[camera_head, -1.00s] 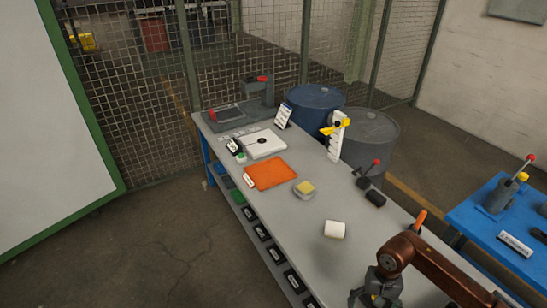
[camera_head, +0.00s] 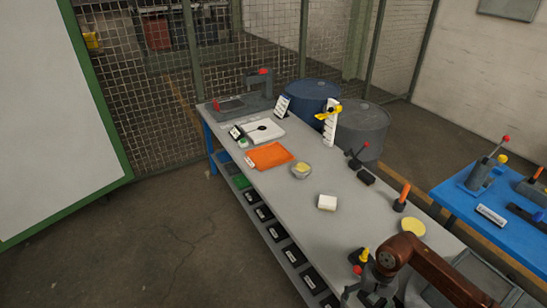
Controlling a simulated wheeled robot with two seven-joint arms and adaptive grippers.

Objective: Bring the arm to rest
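My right arm, copper brown, comes in from the lower right. Its dark grey gripper (camera_head: 372,292) is low in the picture over the near part of the grey workbench (camera_head: 290,210). The fingertips are small and partly cut off by the bottom edge, so I cannot tell whether they are open or shut. I see nothing clearly held in it. A small part with yellow and red ends (camera_head: 362,262) shows right beside the gripper; I cannot tell whether they touch. My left gripper is not in view.
The bench holds an orange mat (camera_head: 269,155), a white block (camera_head: 327,202), a round dish (camera_head: 301,170), a yellow disc (camera_head: 412,227), an upright orange handle (camera_head: 402,197) and a grey tray (camera_head: 480,275). A blue table (camera_head: 470,205) stands at right. Barrels (camera_head: 360,130) stand behind the bench.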

